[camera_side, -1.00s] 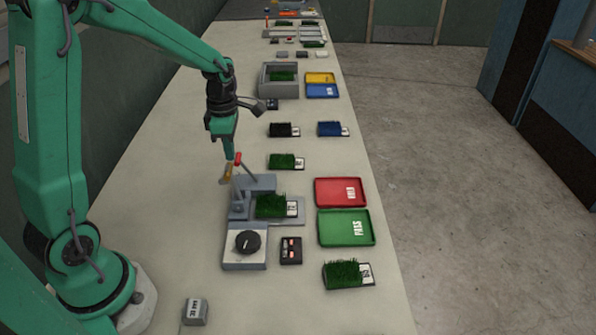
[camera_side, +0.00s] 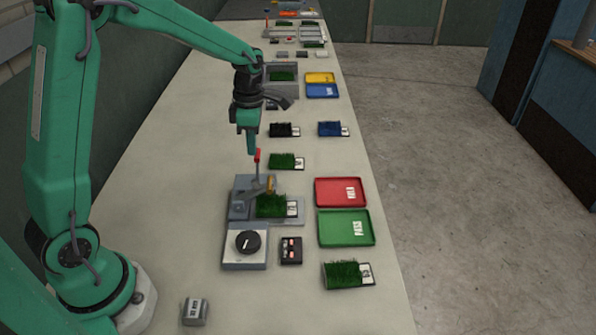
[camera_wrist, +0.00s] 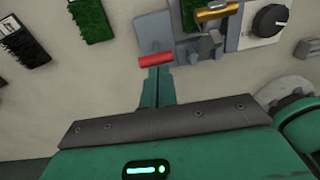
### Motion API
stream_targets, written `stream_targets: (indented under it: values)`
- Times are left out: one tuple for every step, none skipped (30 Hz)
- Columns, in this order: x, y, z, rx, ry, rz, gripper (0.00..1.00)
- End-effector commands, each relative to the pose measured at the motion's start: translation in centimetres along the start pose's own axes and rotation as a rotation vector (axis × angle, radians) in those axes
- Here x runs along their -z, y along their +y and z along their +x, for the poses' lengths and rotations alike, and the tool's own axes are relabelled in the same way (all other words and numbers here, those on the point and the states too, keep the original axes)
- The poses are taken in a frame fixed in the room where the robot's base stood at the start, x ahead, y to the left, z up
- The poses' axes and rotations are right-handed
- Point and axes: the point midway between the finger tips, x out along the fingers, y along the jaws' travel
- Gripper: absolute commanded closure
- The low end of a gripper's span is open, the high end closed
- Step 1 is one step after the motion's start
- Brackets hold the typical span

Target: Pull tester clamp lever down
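The pull tester (camera_side: 240,196) stands on the bench with a turf sample (camera_side: 271,206) on its bed. Its clamp lever is a grey rod with a red grip (camera_side: 257,156), standing nearly upright. A brass clamp bar (camera_side: 271,184) is lowered at the turf's far edge; it also shows in the wrist view (camera_wrist: 218,11). My gripper (camera_side: 249,152) is shut beside the red grip, on its left. In the wrist view the red grip (camera_wrist: 156,61) lies across the ends of my closed fingers (camera_wrist: 156,72), apparently touching; I cannot tell if any is pinched between them.
A dial unit (camera_side: 246,246) and a small button box (camera_side: 291,250) stand in front. Red (camera_side: 325,204) and green (camera_side: 326,240) trays are to the right. Turf samples (camera_side: 283,161) lie behind and at front right. The bench left of the tester is clear.

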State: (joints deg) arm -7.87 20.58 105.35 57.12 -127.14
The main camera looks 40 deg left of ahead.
Motion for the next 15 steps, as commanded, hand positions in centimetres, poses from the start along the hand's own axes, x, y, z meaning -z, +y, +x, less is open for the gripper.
stream_targets:
  values:
    - [-0.6, 0.0, 0.0, 0.001, 0.001, 0.003, 1.0]
    - [-0.9, 0.0, 0.0, 0.001, 0.002, 0.003, 1.0]
    - [-1.2, -0.1, 0.0, 0.002, 0.003, 0.002, 1.0]
    - [-1.5, -0.1, 0.1, 0.002, 0.004, 0.002, 1.0]
    - [-1.7, 0.0, 0.0, 0.002, 0.004, 0.002, 1.0]
    - [-2.0, 0.0, 0.0, 0.001, 0.004, 0.002, 1.0]
    - [-2.3, 0.0, 0.1, 0.002, 0.004, 0.002, 1.0]
    - [-2.5, 0.0, 0.1, 0.002, 0.005, 0.002, 1.0]
    - [-2.7, 0.0, 0.1, 0.002, 0.005, 0.001, 1.0]
    - [-2.9, 0.0, 0.2, 0.002, 0.005, 0.001, 1.0]
    - [-3.0, 0.0, 0.2, 0.002, 0.005, 0.0, 1.0]
    - [-3.1, 0.0, 0.2, 0.001, 0.005, 0.0, 1.0]
    - [-3.2, 0.0, 0.2, 0.001, 0.005, 0.0, 1.0]
    - [-3.3, 0.0, 0.2, 0.001, 0.005, 0.0, 1.0]
    - [-3.4, 0.0, 0.2, 0.001, 0.005, 0.0, 1.0]
